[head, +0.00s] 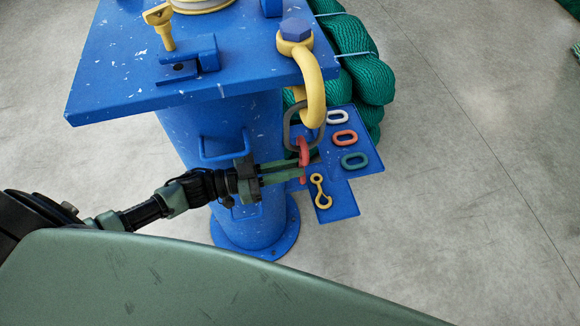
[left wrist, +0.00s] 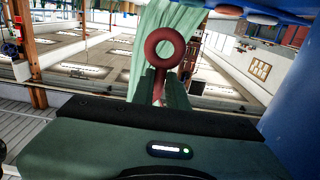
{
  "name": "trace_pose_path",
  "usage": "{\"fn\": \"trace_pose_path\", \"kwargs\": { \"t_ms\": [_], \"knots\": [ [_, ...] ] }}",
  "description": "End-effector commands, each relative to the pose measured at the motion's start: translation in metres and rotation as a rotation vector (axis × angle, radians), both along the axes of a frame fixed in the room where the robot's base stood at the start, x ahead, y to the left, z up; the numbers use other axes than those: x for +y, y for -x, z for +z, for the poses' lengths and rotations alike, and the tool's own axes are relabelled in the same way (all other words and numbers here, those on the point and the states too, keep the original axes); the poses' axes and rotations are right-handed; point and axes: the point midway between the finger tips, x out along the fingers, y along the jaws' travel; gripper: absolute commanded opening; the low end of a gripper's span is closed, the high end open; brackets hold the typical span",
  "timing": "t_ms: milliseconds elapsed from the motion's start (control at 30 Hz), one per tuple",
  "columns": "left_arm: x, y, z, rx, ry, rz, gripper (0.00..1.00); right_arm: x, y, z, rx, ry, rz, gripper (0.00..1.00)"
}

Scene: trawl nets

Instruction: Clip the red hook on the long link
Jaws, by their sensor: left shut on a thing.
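My left gripper (head: 312,168) is shut on the red hook (head: 304,150), in front of the blue post. The hook's upper part shows above the fingers, and a small red part shows below them. In the left wrist view, a round red eye (left wrist: 165,48) stands up beyond the fingers (left wrist: 164,88). A long dark grey link (head: 287,128) hangs from a thick yellow hook (head: 314,92) at the table's corner. The red hook overlaps the link's lower end in the head view; I cannot tell whether it is clipped around it. My right gripper is not in view.
A blue tray (head: 362,178) beside the post holds a white link (head: 338,117), a red link (head: 344,137), a green link (head: 354,160) and a yellow double-ended hook (head: 320,191). The blue table (head: 110,75) overhangs above. Green net bundles (head: 358,78) lie behind.

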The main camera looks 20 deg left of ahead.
Motion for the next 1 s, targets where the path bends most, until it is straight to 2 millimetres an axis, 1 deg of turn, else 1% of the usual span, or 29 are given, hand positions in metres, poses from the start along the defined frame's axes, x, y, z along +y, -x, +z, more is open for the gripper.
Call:
{"fn": "trace_pose_path", "kwargs": {
  "t_ms": [300, 333, 367, 400, 433, 767, 867, 1000],
  "knots": [
    [0.0, 0.0, 0.002, -0.003, 0.003, -0.001, 0.0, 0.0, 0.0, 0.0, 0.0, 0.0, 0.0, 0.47],
    [0.0, 0.0, 0.002, -0.003, 0.003, -0.001, 0.17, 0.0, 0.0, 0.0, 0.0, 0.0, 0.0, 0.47],
    [0.0, 0.0, 0.002, -0.003, 0.003, -0.001, 0.25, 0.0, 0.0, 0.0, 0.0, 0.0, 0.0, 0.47],
    [0.0, 0.0, 0.002, -0.003, 0.003, -0.001, 0.36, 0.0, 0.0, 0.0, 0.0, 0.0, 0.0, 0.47],
    [0.0, 0.0, 0.002, -0.003, 0.002, -0.001, 0.4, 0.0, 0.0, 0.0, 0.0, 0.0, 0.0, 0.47],
    [0.002, 0.001, -0.002, 0.003, -0.002, 0.001, 0.4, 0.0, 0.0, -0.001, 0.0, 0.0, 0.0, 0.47],
    [0.009, 0.007, -0.004, 0.005, -0.002, 0.001, 0.4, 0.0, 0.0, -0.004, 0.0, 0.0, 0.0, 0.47],
    [0.029, 0.02, -0.005, 0.004, -0.004, 0.0, 0.4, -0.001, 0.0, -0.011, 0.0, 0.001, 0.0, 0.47]
  ]
}}
